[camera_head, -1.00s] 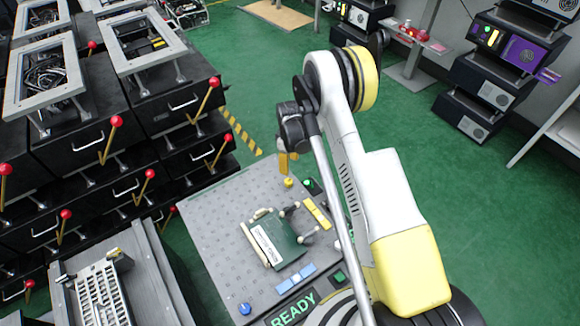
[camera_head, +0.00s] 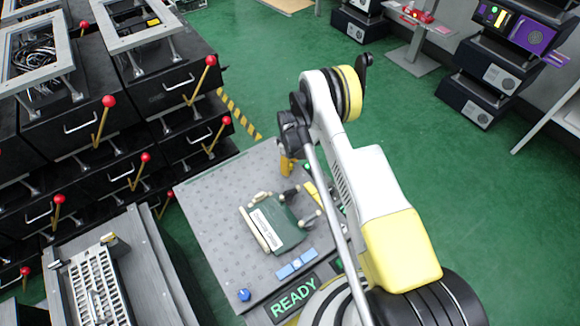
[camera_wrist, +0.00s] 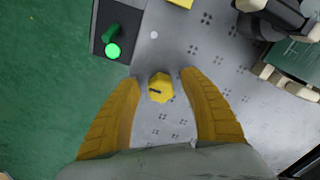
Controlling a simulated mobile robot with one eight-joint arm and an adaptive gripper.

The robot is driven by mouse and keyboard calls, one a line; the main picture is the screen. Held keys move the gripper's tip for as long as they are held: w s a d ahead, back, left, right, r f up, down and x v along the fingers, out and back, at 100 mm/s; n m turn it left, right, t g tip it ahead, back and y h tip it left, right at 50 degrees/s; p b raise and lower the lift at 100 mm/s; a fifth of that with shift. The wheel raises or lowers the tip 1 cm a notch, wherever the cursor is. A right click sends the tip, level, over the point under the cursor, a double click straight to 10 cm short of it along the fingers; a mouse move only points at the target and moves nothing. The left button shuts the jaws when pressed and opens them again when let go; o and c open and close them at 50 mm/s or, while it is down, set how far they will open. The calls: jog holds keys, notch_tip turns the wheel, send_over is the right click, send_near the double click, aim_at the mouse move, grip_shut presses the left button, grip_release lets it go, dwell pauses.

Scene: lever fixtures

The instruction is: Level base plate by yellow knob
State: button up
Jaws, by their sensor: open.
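The grey perforated base plate (camera_head: 215,215) lies at the lower middle of the head view. The yellow knob (camera_wrist: 160,88) sits on the plate near its edge in the wrist view. It is faceted, with a dark slot mark. My gripper (camera_wrist: 160,77) is open, with one yellow finger on each side of the knob. No contact with the knob shows, and the height gap cannot be told. In the head view my gripper (camera_head: 287,165) is at the plate's far corner and hides the knob.
In the wrist view, a panel with a lit green button (camera_wrist: 113,50) is left of the knob. Black drawer units with red-tipped levers (camera_head: 109,101) stand at left.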

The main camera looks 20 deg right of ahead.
grip_shut()
jog(key=shift+m, duration=0.3)
jog(key=m, duration=0.4)
jog(key=shift+s+a+m, duration=0.1)
jog(key=shift+a+m, duration=0.05)
jog(key=shift+m, duration=0.15)
jog(key=m, duration=0.4)
jog(key=shift+a+m, duration=0.1)
jog(key=shift+m, duration=0.2)
jog(key=m, duration=0.5)
jog(key=shift+a, duration=0.15)
jog(key=shift+a+m, duration=0.1)
jog(key=shift+m, duration=2.3)
